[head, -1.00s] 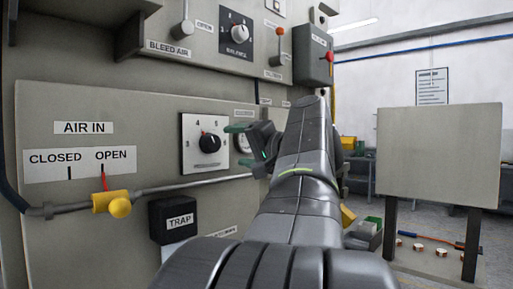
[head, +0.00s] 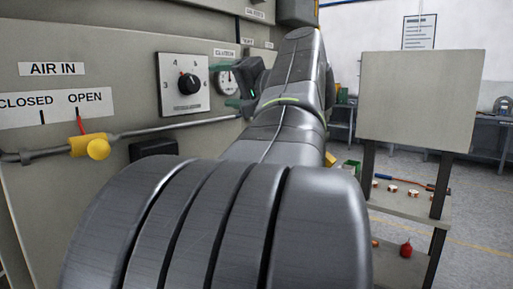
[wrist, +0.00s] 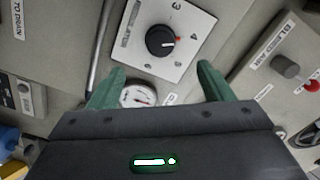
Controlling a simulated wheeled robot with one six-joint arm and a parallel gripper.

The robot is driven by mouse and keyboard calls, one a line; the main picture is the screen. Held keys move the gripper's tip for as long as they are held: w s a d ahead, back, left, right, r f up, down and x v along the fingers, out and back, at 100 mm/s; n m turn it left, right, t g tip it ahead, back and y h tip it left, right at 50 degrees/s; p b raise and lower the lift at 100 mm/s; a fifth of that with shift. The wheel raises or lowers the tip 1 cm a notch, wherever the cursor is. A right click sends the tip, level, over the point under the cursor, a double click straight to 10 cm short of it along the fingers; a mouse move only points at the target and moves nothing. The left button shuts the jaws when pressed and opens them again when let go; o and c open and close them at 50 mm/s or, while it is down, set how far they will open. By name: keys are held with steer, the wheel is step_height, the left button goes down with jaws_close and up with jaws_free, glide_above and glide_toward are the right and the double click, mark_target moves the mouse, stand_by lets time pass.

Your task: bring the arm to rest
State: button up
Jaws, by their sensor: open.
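My gripper (head: 232,86) is in front of the grey control panel (head: 60,210), near a dial knob plate and a round gauge (head: 228,80). Its two green fingers are apart with nothing between them. The knob plate (head: 198,100) stands left of the fingers in the head view. My arm stretches from the bottom of the head view up to the gripper and hides part of the panel.
On the right, a stand with a grey board (head: 418,100) has a shelf with several copper coils (head: 392,188). Open floor (head: 480,220) lies right of it.

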mark_target(193, 85)
steer(key=x, duration=1.2)
steer(key=shift+w+a, duration=0.2)
steer(key=shift+w, duration=0.05)
steer(key=shift+s+d, duration=0.1)
